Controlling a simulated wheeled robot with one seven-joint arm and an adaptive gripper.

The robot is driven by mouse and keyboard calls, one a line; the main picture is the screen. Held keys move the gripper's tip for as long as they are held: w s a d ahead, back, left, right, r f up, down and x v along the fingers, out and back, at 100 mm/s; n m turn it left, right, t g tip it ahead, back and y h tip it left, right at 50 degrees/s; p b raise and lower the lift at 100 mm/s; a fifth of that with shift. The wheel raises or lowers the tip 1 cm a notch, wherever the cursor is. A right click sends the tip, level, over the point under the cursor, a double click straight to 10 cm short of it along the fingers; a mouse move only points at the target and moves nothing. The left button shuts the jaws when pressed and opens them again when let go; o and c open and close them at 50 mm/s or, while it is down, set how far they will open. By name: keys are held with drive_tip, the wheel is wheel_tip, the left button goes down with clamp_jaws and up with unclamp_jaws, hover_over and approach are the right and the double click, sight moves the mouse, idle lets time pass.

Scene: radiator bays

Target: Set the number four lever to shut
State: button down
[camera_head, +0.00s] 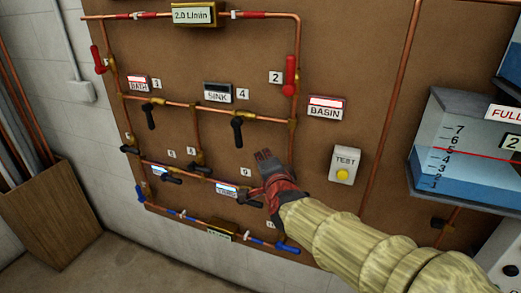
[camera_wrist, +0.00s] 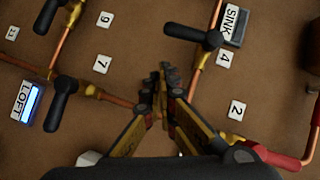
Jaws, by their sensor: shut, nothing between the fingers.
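The number four lever (camera_head: 238,132) is a black handle on a brass valve, under the "4" tag (camera_head: 242,94) and the SINK sign (camera_head: 217,93). It hangs down, across its copper pipe. In the wrist view the lever (camera_wrist: 188,33) lies at upper right of middle, beside the "4" tag (camera_wrist: 224,58). My gripper (camera_head: 266,156) is below and to the right of the lever in the head view. In the wrist view my gripper's fingertips (camera_wrist: 169,72) are together and empty, apart from the lever in the picture.
Other black levers are close by, including one under BATH (camera_head: 150,116) and one by LOFT (camera_wrist: 62,102). A red lever (camera_head: 290,76) stands by the "2" tag. A TEST button box (camera_head: 344,165) and a blue tank (camera_head: 465,150) are at right.

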sight(238, 134)
drive_tip(key=s+d+p, duration=0.2)
drive_tip(key=s+p, duration=0.3)
drive_tip(key=p, duration=0.3)
drive_tip(key=w+a+m+t+b, duration=0.1)
drive_tip(key=w+a, duration=0.2)
drive_tip(key=w, duration=0.2)
drive_tip(key=w+a+m+y+b, duration=0.1)
drive_tip(key=w+a, duration=0.2)
drive_tip(key=w, duration=0.3)
drive_tip(key=shift+w+a+m+t, duration=0.15)
drive_tip(key=shift+w+m+t, duration=0.15)
drive_tip(key=shift+t, duration=0.1)
drive_tip(key=shift+f+b, duration=0.15)
drive_tip(key=shift+b, duration=0.25)
